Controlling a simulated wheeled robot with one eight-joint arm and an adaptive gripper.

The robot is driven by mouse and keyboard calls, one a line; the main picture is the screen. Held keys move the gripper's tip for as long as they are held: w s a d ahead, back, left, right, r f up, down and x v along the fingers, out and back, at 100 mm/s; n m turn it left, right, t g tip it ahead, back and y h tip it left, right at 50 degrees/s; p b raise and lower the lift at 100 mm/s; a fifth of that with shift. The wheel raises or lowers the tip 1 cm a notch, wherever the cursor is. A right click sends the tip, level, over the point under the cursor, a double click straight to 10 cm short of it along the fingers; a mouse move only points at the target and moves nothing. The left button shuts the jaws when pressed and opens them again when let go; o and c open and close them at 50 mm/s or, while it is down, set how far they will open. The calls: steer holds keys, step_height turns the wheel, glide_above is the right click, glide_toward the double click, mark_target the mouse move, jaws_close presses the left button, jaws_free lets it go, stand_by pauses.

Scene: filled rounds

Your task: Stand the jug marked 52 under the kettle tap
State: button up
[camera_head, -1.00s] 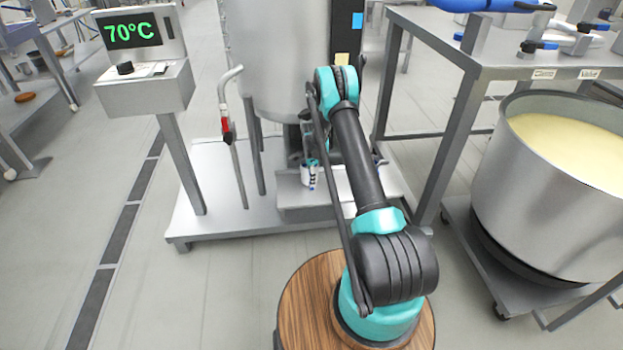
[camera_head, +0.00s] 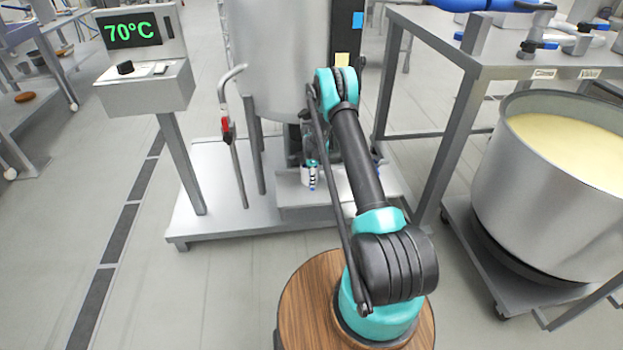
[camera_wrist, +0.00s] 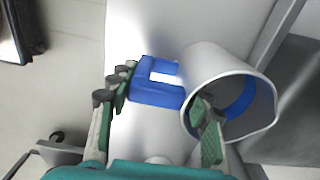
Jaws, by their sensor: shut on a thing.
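The jug (camera_wrist: 207,66) is a pale metal cylinder with a blue handle (camera_wrist: 155,94). My gripper (camera_wrist: 164,112) is shut on the jug, with one finger beyond the handle and the other at the mouth. In the head view the jug (camera_head: 308,177) is small, white and blue with dark marks, low in front of the kettle (camera_head: 275,60). Its number is not readable. My gripper (camera_head: 317,155) is partly hidden by my arm there. The tap under the kettle is mostly hidden behind my arm.
A steel step (camera_head: 295,200) stands on the kettle's platform (camera_head: 225,222). A large pot (camera_head: 545,190) on a trolley and a steel table (camera_head: 500,55) stand right.

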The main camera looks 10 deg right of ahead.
stand_by(0.3)
steer(key=o, duration=1.4)
steer(key=shift+c, duration=0.2)
steer(key=o, duration=0.5)
steer(key=shift+r, duration=1.75)
